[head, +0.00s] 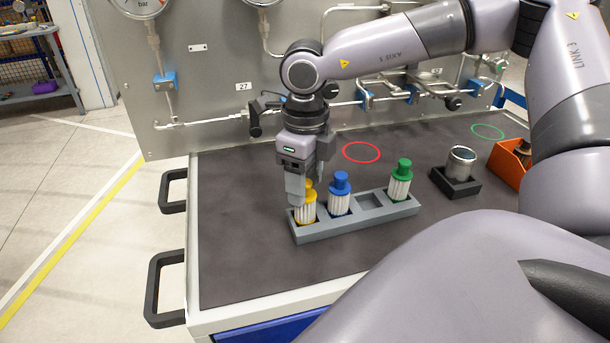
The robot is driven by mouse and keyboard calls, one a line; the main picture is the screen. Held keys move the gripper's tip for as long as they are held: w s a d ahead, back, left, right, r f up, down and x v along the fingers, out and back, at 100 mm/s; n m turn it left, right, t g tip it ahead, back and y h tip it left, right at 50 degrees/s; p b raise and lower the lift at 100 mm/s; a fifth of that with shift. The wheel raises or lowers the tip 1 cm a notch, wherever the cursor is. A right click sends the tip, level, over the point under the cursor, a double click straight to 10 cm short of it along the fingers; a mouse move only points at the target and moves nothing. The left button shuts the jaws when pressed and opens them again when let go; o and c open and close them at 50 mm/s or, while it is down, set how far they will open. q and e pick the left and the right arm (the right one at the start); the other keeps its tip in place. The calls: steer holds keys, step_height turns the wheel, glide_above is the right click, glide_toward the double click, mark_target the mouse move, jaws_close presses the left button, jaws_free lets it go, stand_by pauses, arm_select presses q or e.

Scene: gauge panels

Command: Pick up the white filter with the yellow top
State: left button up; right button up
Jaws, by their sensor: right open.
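The white filter with the yellow top (306,207) stands upright in the left-end slot of a grey rack (345,226) on the dark bench top. My right gripper (309,190) is right over it, pointing down, with its fingers at the level of the yellow top. The jaws are open, and the fingers partly hide the top. Whether a finger touches the filter cannot be told. My left gripper is not in view.
A blue-topped filter (340,195) stands beside it, then an empty slot, then a green-topped filter (398,182). A metal cup in a black holder (458,175) and an orange bin (511,165) are at right. A gauge panel (215,70) rises behind.

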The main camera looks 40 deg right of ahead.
jaws_close()
steer(key=shift+r, duration=0.1)
